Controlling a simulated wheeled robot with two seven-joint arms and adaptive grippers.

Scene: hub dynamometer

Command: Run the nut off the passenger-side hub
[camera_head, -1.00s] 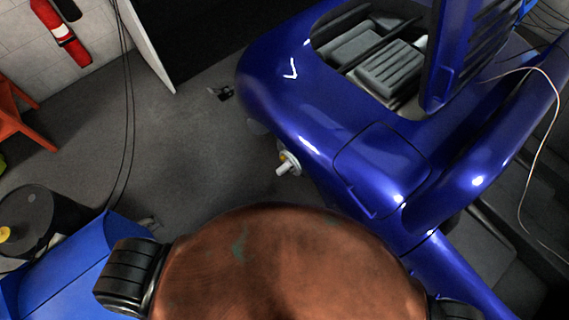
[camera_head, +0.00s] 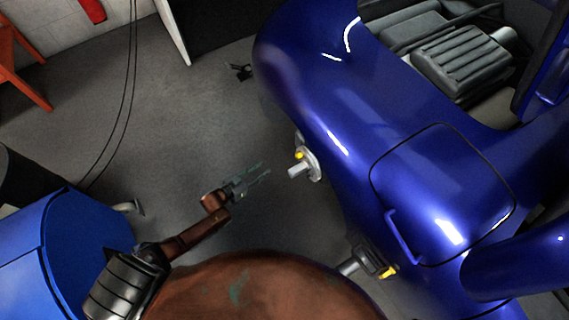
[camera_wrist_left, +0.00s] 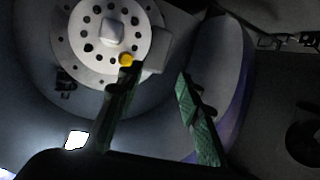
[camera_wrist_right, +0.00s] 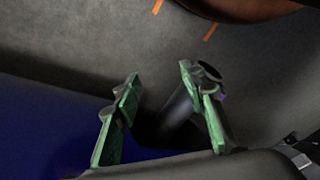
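The hub (camera_head: 312,163) is a pale metal disc with a central stub, beside the blue car's fender. A yellow nut (camera_head: 299,155) is on its face. In the left wrist view the hub (camera_wrist_left: 85,45) is close, and the nut (camera_wrist_left: 126,59) is just beyond one fingertip. My left gripper (camera_head: 262,176) is open and empty, pointing at the hub from the left, with a gap between. My right gripper (camera_wrist_right: 158,78) shows in its wrist view with fingers apart. A dark cylinder (camera_wrist_right: 172,122) shows between them; I cannot tell if they touch it.
The blue car (camera_head: 350,110) fills the right, with its engine bay open. A grey, yellow-tipped device (camera_head: 372,260) sits near the car's lower side, partly hidden by my body.

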